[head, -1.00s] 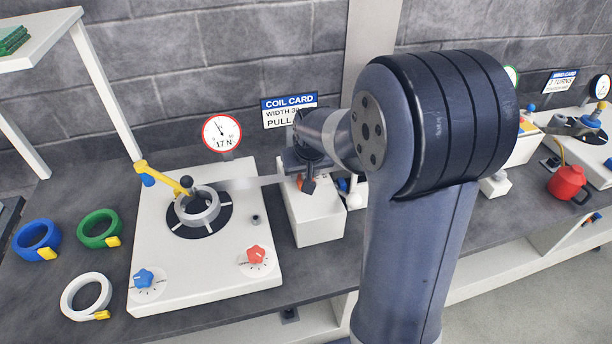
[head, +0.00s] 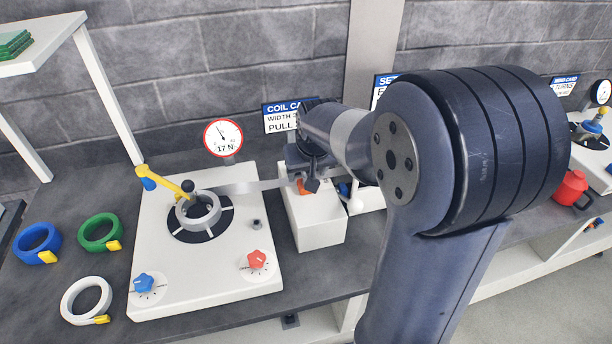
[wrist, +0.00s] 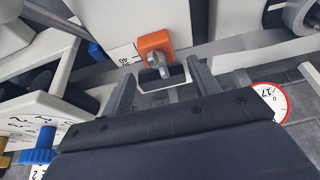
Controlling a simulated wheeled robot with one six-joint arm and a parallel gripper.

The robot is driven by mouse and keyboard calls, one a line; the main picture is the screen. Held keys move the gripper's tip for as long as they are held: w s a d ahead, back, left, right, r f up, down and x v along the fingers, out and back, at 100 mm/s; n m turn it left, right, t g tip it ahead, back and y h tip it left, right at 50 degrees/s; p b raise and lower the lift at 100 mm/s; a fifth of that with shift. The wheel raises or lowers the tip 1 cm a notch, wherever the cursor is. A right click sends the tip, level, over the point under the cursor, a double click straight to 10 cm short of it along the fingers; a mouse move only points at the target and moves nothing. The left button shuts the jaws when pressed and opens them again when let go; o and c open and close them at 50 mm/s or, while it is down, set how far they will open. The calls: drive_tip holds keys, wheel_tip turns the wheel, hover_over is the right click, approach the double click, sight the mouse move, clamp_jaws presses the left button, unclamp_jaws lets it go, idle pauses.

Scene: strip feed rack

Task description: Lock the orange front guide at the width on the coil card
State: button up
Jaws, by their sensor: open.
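The orange front guide (wrist: 154,44) sits on a white block (head: 318,226) beside a printed scale (wrist: 125,58), with a grey clamp knob (wrist: 160,66) on its face. In the head view only a small orange patch of the guide (head: 304,187) shows beneath my gripper. My gripper (wrist: 160,76) is open and empty, its two fingers on either side of the knob in the picture; I cannot tell whether they touch it. The coil card (head: 283,119) stands behind; it shows "WIDTH" and "PULL", with the figures partly hidden by my arm.
A metal strip (head: 250,187) runs from the coil on the white feed unit (head: 160,285) to the block. A dial (head: 223,138) reads 17 N. Blue (head: 37,243), green (head: 100,232) and white (head: 86,300) rings lie at left. My arm hides much of the right side.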

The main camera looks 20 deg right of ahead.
sight(306, 175)
drive_tip(key=v, duration=0.7)
drive_tip(key=x, duration=1.1)
drive_tip(key=shift+s, duration=0.85)
drive_tip(key=shift+r, duration=0.1)
